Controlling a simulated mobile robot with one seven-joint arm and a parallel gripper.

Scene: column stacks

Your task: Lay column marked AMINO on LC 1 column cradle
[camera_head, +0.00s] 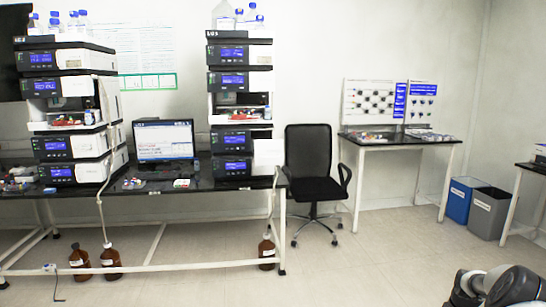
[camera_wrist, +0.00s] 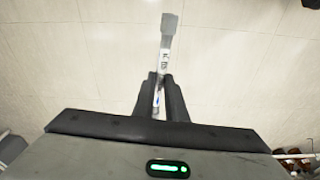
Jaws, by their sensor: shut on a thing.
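My gripper (camera_wrist: 160,80) is shut on a slim silvery column (camera_wrist: 164,58) in the wrist view. The column's wide grey end sticks out past the fingertips, over the pale floor. It carries a white label with dark lettering too small to read for certain. In the head view two instrument stacks stand on the dark bench: a left stack (camera_head: 64,87) and a right stack (camera_head: 232,53). Each has an open bay at mid height. Their top labels are too small to read surely, and I cannot make out a column cradle. The gripper and column do not show in the head view.
A monitor (camera_head: 165,139) stands between the stacks. A black office chair (camera_head: 314,170) is right of the bench. A side table (camera_head: 400,141), a blue bin (camera_head: 459,200) and a grey bin (camera_head: 491,212) are further right. Brown bottles (camera_head: 109,260) stand under the bench.

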